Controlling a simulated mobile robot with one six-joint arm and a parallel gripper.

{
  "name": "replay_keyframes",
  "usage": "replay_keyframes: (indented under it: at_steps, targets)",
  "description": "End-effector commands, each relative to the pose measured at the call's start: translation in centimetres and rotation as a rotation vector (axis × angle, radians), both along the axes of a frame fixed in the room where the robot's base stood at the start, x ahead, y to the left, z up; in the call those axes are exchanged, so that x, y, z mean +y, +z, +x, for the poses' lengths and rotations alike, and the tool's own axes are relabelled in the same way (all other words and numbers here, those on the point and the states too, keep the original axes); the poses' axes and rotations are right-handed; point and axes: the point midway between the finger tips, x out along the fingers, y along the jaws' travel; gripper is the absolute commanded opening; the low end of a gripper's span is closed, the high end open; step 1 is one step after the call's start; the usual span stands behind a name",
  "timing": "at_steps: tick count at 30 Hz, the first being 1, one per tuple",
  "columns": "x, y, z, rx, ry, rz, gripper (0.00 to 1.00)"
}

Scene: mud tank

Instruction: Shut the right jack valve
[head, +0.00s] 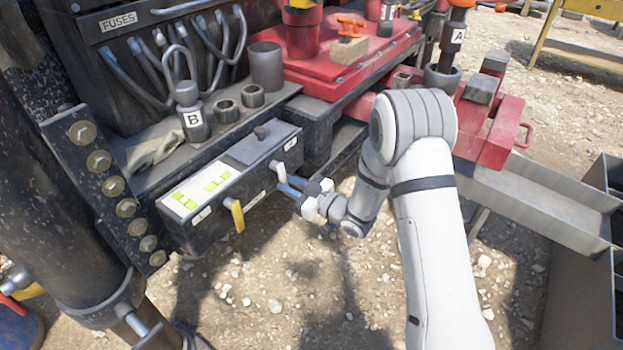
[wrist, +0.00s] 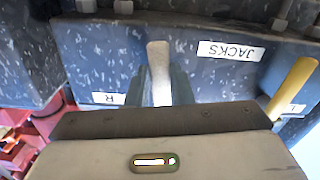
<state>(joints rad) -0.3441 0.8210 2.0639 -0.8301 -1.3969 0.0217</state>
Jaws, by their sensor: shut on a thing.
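The jack valve box (head: 215,195) is a dark box at the left-centre of the head view. Its front carries a JACKS label (wrist: 231,51), upside down in the wrist view. The right jack lever (wrist: 158,65) is pale, beside the R label (wrist: 108,98). My gripper (head: 287,184) reaches the box front from the right and is shut on this lever; its dark fingers (wrist: 160,88) flank it in the wrist view.
A thick dark post (head: 70,210) stands at left. A red deck (head: 345,70) lies behind. Gravel ground is open below the box.

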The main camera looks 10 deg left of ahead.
Motion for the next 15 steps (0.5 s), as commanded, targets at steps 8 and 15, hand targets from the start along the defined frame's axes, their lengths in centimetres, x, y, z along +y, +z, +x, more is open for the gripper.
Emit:
replay_keyframes:
  at_steps: [8, 15]
  targets:
    - [0.18, -0.07, -0.84, 0.124, 0.005, 0.053, 0.0]
    - [0.13, -0.21, -0.99, 0.167, 0.0, 0.07, 0.0]
